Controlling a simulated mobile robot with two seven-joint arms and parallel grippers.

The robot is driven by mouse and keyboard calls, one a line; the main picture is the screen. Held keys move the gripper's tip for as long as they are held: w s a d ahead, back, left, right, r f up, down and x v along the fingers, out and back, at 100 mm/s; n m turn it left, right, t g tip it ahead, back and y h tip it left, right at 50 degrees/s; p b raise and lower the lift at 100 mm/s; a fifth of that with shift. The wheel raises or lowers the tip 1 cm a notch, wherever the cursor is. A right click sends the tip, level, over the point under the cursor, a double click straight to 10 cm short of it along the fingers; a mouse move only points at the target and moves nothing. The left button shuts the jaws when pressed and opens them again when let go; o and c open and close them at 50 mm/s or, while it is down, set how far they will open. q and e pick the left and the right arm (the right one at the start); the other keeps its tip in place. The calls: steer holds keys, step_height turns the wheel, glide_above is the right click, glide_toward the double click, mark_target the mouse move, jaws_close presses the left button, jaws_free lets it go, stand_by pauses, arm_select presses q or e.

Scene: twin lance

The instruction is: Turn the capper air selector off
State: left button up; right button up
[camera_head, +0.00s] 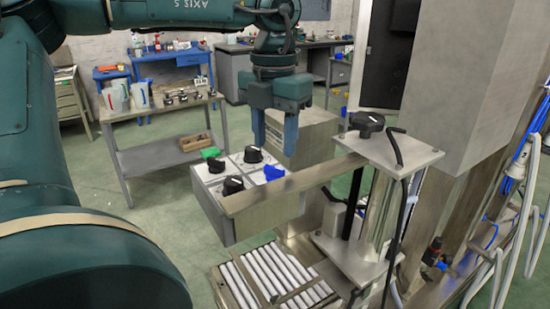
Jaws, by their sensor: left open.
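A grey box with a pale top panel (240,170) carries several selector knobs. A black knob (253,155) with a white mark sits at its back, another black knob (216,165) at its left, and a third black knob (233,186) nearer the front. A green knob or handle (211,152) is at the back left and a blue one (273,172) at the right. I cannot read labels, so which one is the capper air selector is unclear. My left gripper (275,142) is open and empty, pointing down above the back right of the panel. My right gripper is not in view.
A metal bar (290,187) crosses the panel's front right, leading to a post with a black handwheel (368,123). A roller conveyor (270,275) lies below. A grey cart (168,155) stands behind left; blue hoses (525,150) hang at right.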

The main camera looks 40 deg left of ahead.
mark_target(275, 167)
arm_select(q)
step_height(275, 167, down, 5)
stand_by(0.3)
steer(key=c, duration=0.7)
steer(key=shift+m, duration=0.3)
steer(key=m+b, duration=0.1)
steer(key=m, duration=0.3)
steer(key=shift+m+b, duration=0.3)
steer(key=shift+b, duration=0.1)
steer(key=m, duration=0.6)
steer(key=shift+r+m, duration=0.1)
steer(key=shift+m, duration=0.2)
